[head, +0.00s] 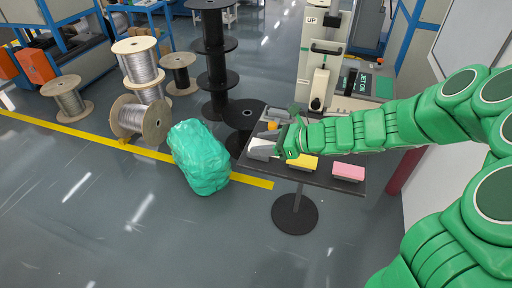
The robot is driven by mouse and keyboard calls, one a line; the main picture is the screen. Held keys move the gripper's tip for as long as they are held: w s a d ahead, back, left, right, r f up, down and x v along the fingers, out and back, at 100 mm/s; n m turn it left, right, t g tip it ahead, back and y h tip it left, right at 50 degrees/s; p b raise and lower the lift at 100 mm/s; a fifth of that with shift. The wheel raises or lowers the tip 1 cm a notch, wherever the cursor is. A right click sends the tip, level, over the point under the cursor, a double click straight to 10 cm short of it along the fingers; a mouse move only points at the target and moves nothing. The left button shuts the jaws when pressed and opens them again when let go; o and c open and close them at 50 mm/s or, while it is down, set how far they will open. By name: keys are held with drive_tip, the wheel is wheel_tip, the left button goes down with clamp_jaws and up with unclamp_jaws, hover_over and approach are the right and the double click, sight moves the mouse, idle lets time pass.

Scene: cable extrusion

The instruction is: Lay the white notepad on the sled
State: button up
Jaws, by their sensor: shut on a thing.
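The white notepad (261,147) is a small pale block at the left end of the dark table (324,180). My gripper (281,142), at the end of the green arm, is shut on its right side. The fingers are small and partly hidden by the wrist. I cannot tell whether the notepad touches the tabletop or is held just above it. I cannot make out a sled for certain; the arm covers part of the table.
A yellow pad (303,162) and a pink pad (348,172) lie on the table near its front edge. A small orange thing (272,126) is just behind my gripper. A green wrapped bundle (200,157) and cable spools (140,117) stand on the floor at left.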

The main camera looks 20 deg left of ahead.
drive_tip(key=shift+w+a+f, duration=0.85)
drive_tip(key=shift+w+f, duration=0.5)
drive_tip(key=shift+w, duration=0.1)
drive_tip(key=shift+w+a+f, duration=0.9)
drive_tip(key=shift+w+f, duration=0.4)
drive_tip(key=shift+w, duration=0.15)
drive_tip(key=shift+w+a+f, duration=0.85)
drive_tip(key=shift+w+f, duration=0.5)
drive_tip(key=shift+w, duration=0.1)
drive_tip(key=shift+w+a+f, duration=0.1)
drive_tip(key=shift+w+f, duration=0.05)
drive_tip(key=shift+f, duration=0.65)
drive_tip(key=shift+w+a+f, duration=0.1)
drive_tip(key=shift+f, duration=0.65)
drive_tip(key=shift+f, duration=0.2)
drive_tip(key=o, duration=1)
drive_tip(key=shift+d, duration=0.1)
drive_tip(key=shift+r+v, duration=0.1)
drive_tip(key=shift+v, duration=1.85)
drive_tip(key=shift+r+v, duration=0.15)
drive_tip(key=shift+v, duration=1.75)
drive_tip(key=shift+s, duration=0.1)
